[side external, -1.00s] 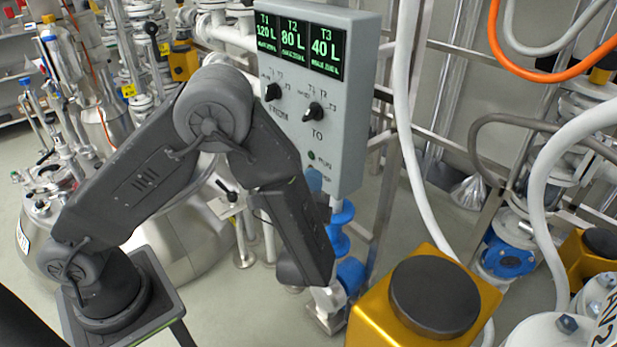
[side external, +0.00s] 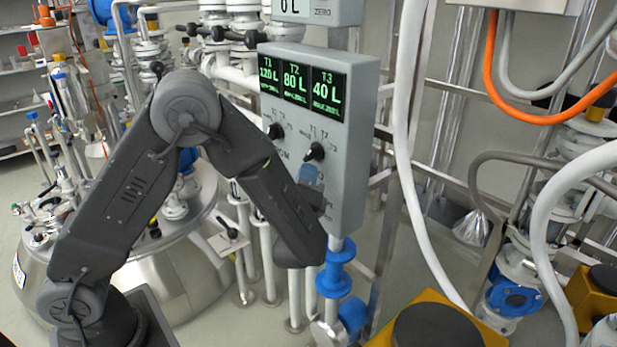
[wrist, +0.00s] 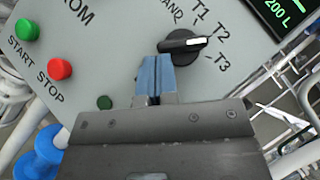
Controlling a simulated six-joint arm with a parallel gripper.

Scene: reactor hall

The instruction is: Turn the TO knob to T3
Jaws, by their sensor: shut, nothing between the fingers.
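The black TO knob (wrist: 183,47) with a white pointer line is on the grey control panel (wrist: 110,60), with T1, T2 and T3 marks around it. Its white line points roughly toward T2. It also shows in the side view (side external: 314,152). My gripper (wrist: 150,62) is shut and empty; its blue fingertips are just below and left of the knob in the wrist view, and I cannot tell if they touch it. In the side view, my gripper (side external: 310,178) is in front of the panel, under the knob, hiding the TO label.
The FROM knob (side external: 275,131) is left of the TO knob. The green START button (wrist: 27,30) and red STOP button (wrist: 60,69) are on the same panel. A display (side external: 300,82) is above the knobs. A white hose (side external: 405,120) hangs right of the panel.

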